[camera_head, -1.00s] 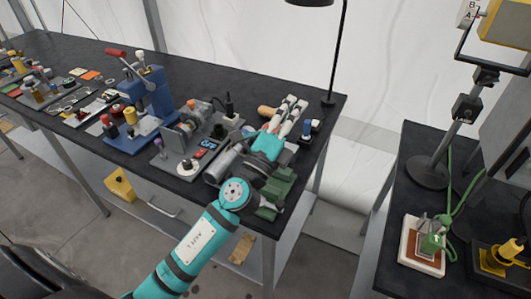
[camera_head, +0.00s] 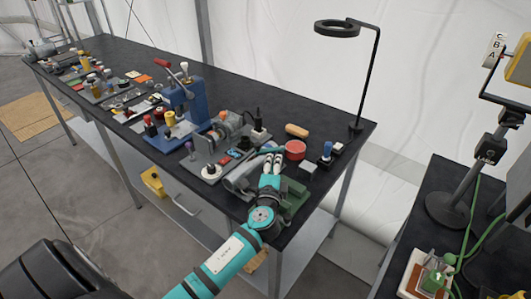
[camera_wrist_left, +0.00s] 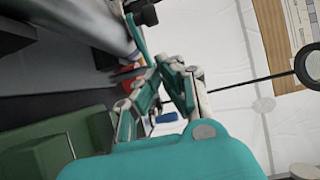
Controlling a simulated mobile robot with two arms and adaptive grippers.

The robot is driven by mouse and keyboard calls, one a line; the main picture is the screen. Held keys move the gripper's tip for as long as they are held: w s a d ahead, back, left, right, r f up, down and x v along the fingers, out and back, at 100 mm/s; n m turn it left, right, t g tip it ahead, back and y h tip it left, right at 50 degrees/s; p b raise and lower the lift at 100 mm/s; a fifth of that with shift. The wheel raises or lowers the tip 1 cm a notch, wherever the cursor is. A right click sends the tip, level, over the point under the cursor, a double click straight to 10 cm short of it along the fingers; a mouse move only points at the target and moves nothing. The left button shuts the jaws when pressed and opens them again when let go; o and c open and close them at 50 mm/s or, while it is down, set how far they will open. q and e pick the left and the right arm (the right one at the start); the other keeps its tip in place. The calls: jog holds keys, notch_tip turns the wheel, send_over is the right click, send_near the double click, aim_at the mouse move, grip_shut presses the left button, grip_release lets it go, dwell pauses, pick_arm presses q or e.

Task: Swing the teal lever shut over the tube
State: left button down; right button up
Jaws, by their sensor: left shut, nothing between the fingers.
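The teal lever (camera_head: 271,149) shows as a thin teal strip just beyond my left fingertips in the head view. In the left wrist view the lever (camera_wrist_left: 137,38) runs beside the grey tube, at the upper left. The grey metal tube (camera_head: 241,176) lies on the bench left of my gripper in the head view; it also shows in the wrist view (camera_wrist_left: 88,22). My left gripper (camera_head: 272,160) is shut and empty, close to the lever; I cannot tell whether they touch. Its fingers (camera_wrist_left: 168,66) hide part of the lever's surroundings. My right gripper is not in view.
A green block (camera_head: 294,197) stands right of my left gripper. A red round piece (camera_head: 295,149), a tan handle (camera_head: 297,130) and a blue-topped item (camera_head: 326,152) lie beyond it. A blue press (camera_head: 186,112) stands left. A lamp (camera_head: 357,90) rises at the back right corner.

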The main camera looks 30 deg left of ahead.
aim_at(260, 162)
pick_arm(q)
jog(key=shift+w+a+p, duration=0.2)
jog(key=shift+w+a, duration=0.05)
jog(key=shift+a, duration=0.7)
jog(key=shift+w+a+p, duration=0.2)
jog(key=shift+w+a, duration=0.05)
jog(key=shift+a, duration=0.7)
jog(key=shift+w+a+m+t+h, duration=0.1)
jog(key=shift+a+m+t+h, duration=0.35)
jog(key=shift+m+h, duration=0.4)
jog(key=shift+w+a+h+b, duration=0.15)
jog(key=shift+a+h+b, duration=0.1)
jog(key=shift+a+b, duration=0.3)
jog(key=shift+d, duration=0.1)
